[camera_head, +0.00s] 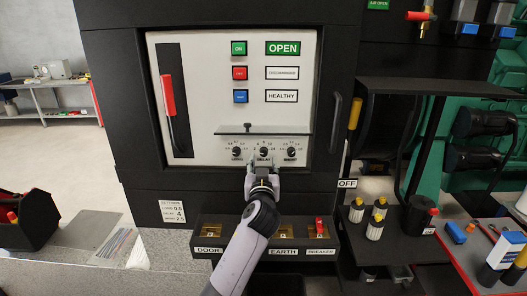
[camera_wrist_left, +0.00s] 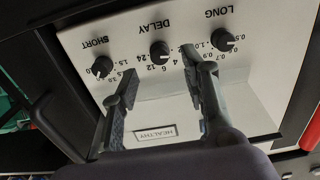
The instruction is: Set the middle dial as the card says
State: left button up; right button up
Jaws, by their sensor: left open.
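The white control panel (camera_head: 205,75) carries three black dials in a row. The middle dial, DELAY (camera_head: 264,152), sits between LONG (camera_head: 237,151) and SHORT (camera_head: 291,151). The settings card (camera_head: 182,215) at the lower left reads LONG 0.5, DELAY 4 and what looks like SHORT 2.5. My left gripper (camera_head: 263,172) is open just below the middle dial. In the left wrist view, turned upside down, the middle dial (camera_wrist_left: 159,50) shows between and slightly beyond the fingertips (camera_wrist_left: 160,68), apparently untouched. I cannot read its pointer surely. My right gripper is not in view.
A thin bar (camera_head: 263,132) juts out above the dials. A red-handled lever (camera_head: 168,95) is at the panel's left. A ledge with DOOR, EARTH and BREAKER labels (camera_head: 320,252) lies below. Several small bottles (camera_head: 376,218) and a tool-laden bench (camera_head: 470,262) are at right.

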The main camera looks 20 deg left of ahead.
aim_at(264, 154)
pick_arm(q)
jog(key=shift+p+x, duration=0.5)
jog(key=shift+x, duration=1.95)
jog(key=shift+c, duration=0.2)
jog(key=shift+d, duration=0.1)
grip_shut()
